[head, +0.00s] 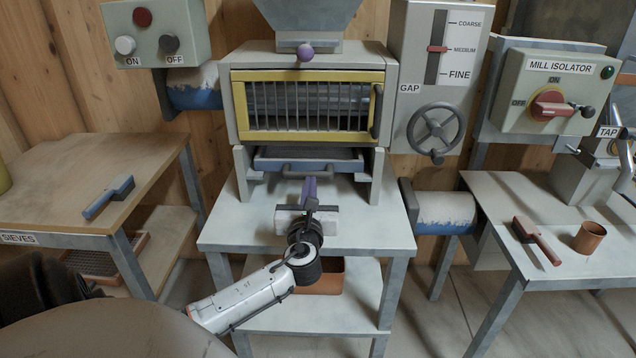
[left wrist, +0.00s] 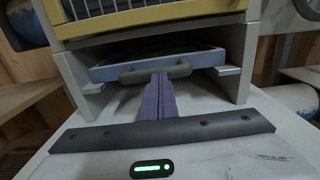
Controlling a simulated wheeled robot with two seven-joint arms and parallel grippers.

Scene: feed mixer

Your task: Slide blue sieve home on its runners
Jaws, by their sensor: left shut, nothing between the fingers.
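The blue sieve (head: 275,158) sits in the slot under the yellow-framed mill guard, its dark grey handle (head: 300,170) facing me. In the left wrist view the sieve's blue front (left wrist: 110,73) rests between the two side runners (left wrist: 228,70), and its handle (left wrist: 155,71) sticks out in front. My left gripper (head: 309,183), with purple fingers, is shut and empty just in front of the handle. In the left wrist view the fingertips (left wrist: 158,80) reach the handle's middle; I cannot tell whether they touch it. How deep the sieve sits is hard to tell. My right gripper is not in view.
The mill table (head: 380,235) is clear around my left gripper. A sieves table (head: 60,200) with a blue brush (head: 108,196) stands at left. At right, another table holds a red brush (head: 537,240) and a copper cup (head: 589,238). An orange-brown bin (head: 325,278) is on the lower shelf.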

